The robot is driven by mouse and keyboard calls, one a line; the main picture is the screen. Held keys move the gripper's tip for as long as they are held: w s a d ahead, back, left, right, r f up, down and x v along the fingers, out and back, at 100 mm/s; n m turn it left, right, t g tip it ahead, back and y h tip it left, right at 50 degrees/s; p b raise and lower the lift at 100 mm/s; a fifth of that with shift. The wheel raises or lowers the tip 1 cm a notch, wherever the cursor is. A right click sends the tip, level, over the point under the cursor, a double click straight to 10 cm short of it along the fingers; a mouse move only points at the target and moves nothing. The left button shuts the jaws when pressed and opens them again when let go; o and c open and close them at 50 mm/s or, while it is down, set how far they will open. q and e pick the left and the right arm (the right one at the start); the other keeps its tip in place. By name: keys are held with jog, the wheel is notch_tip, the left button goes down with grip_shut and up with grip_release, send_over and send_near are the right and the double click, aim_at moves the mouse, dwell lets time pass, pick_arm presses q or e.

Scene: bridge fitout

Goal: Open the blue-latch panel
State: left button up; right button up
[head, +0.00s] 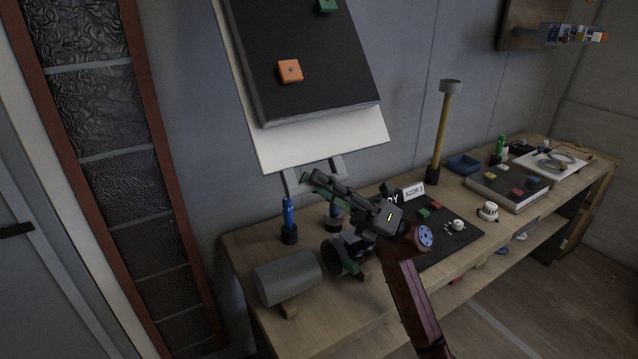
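A dark panel box (510,189) lies on the right part of the bench and carries small red, orange and blue blocks. The blue block (532,182) sits near its right side. Another dark panel (300,45) leans on a white board at the back, with an orange block (290,71) and a green block (327,5); no blue latch shows on its visible part. My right gripper (326,216) is over the left part of the bench, below the leaning panel. Its fingers look spread, with nothing visibly held. My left gripper is out of view.
A grey cylinder (288,277) lies at the bench's left end, near a blue-handled tool (288,216) in a stand. A yellow post (441,130) stands at the back. A dark mat (462,237) holds small parts, and a white tray (565,170) holds a cable.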

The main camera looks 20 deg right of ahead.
jog(key=shift+o, duration=0.6)
jog(key=shift+s+d, duration=0.1)
jog(key=v, duration=1.2)
